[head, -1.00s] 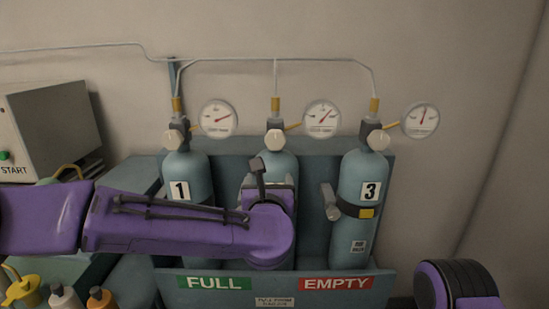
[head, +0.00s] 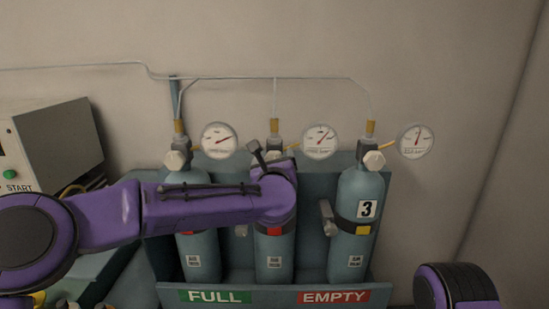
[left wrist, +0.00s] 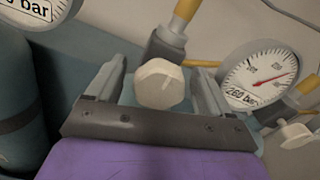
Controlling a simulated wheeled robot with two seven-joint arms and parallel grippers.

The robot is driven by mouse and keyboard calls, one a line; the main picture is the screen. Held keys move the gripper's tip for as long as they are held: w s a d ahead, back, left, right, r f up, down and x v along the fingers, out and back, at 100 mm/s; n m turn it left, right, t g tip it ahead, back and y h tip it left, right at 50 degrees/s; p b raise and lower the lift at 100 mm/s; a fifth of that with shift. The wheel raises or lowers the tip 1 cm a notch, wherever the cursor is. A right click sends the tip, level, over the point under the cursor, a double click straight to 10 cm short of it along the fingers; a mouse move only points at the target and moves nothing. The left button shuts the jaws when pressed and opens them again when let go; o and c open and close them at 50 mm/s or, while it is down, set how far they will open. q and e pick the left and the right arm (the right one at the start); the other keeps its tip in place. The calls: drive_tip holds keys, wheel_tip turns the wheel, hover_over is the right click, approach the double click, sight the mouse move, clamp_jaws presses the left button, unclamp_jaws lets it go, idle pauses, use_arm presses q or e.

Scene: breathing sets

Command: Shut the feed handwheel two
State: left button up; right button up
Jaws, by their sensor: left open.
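Handwheel two is a pale faceted knob (left wrist: 158,84) on the middle cylinder's valve. In the left wrist view it lies between the two fingers of my left gripper (left wrist: 160,70), with room on both sides. The gripper is open and does not appear to grip it. In the head view my left gripper (head: 268,154) is at the middle cylinder's (head: 273,258) valve, and it and my arm hide the knob. My right gripper is not in view.
Cylinder one's knob (head: 176,160) and cylinder three's knob (head: 373,160) stand to either side. Round gauges, including the middle one (head: 321,141), sit close to the valves. Thin pipes run above. A grey box (head: 50,145) stands at left.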

use_arm(q)
drive_tip(key=c, duration=1)
drive_tip(key=shift+o, duration=0.2)
drive_tip(key=shift+m, duration=0.3)
drive_tip(key=shift+m+b, duration=0.7)
drive_tip(key=shift+m, duration=0.3)
drive_tip(key=shift+d+m+b, duration=0.15)
drive_tip(key=shift+m+b, duration=0.15)
drive_tip(key=shift+m, duration=1.8)
drive_tip(key=o, duration=1)
drive_tip(key=shift+c, duration=0.2)
